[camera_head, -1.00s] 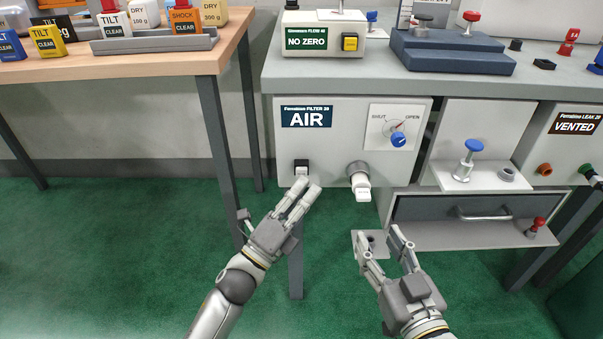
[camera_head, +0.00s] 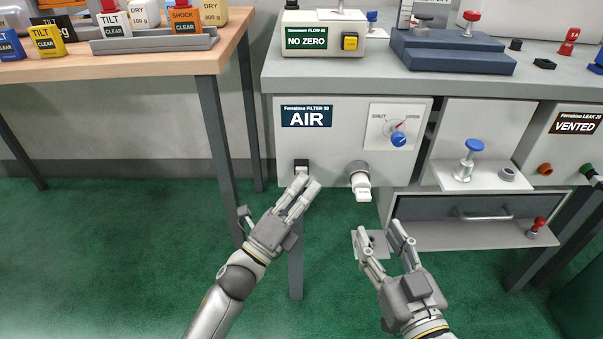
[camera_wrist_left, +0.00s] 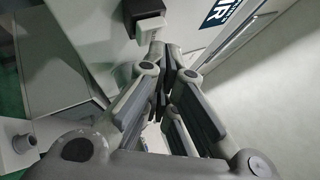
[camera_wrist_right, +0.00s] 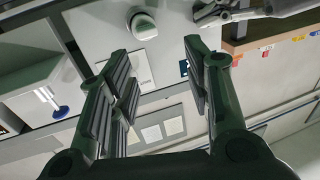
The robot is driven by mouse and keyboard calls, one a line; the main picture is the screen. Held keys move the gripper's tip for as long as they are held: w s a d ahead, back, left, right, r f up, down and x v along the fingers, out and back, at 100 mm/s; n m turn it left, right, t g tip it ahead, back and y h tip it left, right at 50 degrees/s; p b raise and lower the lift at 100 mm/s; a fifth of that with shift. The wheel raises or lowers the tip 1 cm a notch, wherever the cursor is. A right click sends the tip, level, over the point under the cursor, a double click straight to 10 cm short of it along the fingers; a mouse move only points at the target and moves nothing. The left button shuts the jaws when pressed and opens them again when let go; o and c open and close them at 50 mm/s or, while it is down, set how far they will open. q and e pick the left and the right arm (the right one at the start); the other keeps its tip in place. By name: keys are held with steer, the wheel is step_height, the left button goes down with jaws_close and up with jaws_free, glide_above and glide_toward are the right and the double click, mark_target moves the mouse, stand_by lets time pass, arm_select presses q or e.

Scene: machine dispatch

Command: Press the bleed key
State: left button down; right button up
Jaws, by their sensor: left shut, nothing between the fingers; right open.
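The bleed key seems to be the small black-and-white part (camera_head: 301,164) low on the left of the front of the filter box (camera_head: 330,145), which reads AIR. No label on the key is legible. My left gripper (camera_head: 303,181) is shut and empty, its fingertips right at the key's underside. In the left wrist view the black-and-white part (camera_wrist_left: 144,20) is just beyond the closed fingertips (camera_wrist_left: 160,50). I cannot tell whether they touch it or whether it is pushed in. My right gripper (camera_head: 383,238) is open and empty, below and right of the box.
A white-tipped spout (camera_head: 361,187) projects from the box right of the key. A blue knob (camera_head: 398,139) sits on a shut/open plate above it. A drawer (camera_head: 470,210) and a blue-topped valve (camera_head: 472,148) are to the right. A wooden table (camera_head: 150,62) stands left.

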arm_select(q)
steer(key=shift+w, duration=0.5)
arm_select(e)
steer(key=shift+a+r+t, duration=0.1)
steer(key=shift+r+t, duration=0.4)
steer(key=shift+r, duration=0.3)
arm_select(q)
steer(key=shift+s, duration=0.1)
arm_select(e)
steer(key=shift+f, duration=0.1)
arm_select(q)
steer(key=shift+s, duration=0.85)
arm_select(e)
steer(key=shift+d+f+g, duration=0.2)
steer(key=shift+f+g, duration=0.6)
steer(key=shift+f, duration=0.55)
